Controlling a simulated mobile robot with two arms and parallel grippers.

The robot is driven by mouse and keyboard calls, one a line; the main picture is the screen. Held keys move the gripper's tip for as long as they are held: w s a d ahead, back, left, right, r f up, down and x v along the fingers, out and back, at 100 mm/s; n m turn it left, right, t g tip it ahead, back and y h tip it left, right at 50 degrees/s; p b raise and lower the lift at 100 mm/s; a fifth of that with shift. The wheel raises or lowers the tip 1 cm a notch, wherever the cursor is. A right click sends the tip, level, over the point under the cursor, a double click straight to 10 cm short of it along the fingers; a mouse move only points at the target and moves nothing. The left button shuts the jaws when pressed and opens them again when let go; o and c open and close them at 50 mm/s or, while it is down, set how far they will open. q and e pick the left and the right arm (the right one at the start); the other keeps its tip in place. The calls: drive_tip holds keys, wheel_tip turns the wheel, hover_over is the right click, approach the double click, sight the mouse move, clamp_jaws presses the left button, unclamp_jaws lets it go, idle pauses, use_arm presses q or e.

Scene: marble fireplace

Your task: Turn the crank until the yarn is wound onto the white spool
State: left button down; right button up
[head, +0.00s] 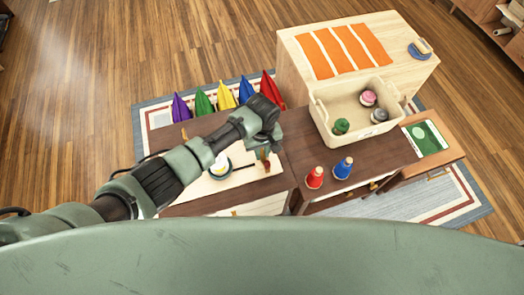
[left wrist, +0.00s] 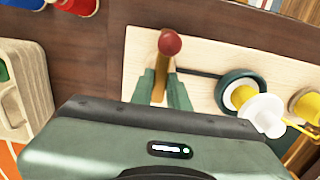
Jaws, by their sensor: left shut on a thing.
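The wooden crank handle (left wrist: 166,58) with a red knob (left wrist: 170,43) stands on a pale winding board (left wrist: 135,45). My left gripper (left wrist: 160,84) has its fingers on both sides of the handle, shut on it below the knob. The white spool (left wrist: 262,115) sits beside a dark green wheel (left wrist: 240,88), which a dark belt links toward the crank. A yellow strand runs from near the spool to a yellow yarn roll (left wrist: 307,104). In the head view my left gripper (head: 264,143) is over the board, right of the white spool (head: 220,166). My right gripper is not seen.
Several coloured cloth-like pieces (head: 203,102) line the back. A light wooden cabinet (head: 292,60) is behind.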

use_arm(q)
drive_tip(key=shift+m, duration=0.4)
drive_tip(key=shift+r+m+p, duration=0.1)
drive_tip(key=shift+m+p, duration=0.25)
drive_tip(key=shift+m, duration=0.15)
drive_tip(key=m+p, duration=0.1)
drive_tip(key=m, duration=0.2)
drive_tip(key=shift+m, duration=0.3)
drive_tip(key=m, duration=0.6)
drive_tip(key=shift+p, duration=0.4)
drive_tip(key=m, duration=0.6)
drive_tip(key=shift+w+m, duration=0.1)
drive_tip(key=shift+m, duration=0.2)
drive_tip(key=m, duration=0.3)
drive_tip(key=shift+m, duration=1.8)
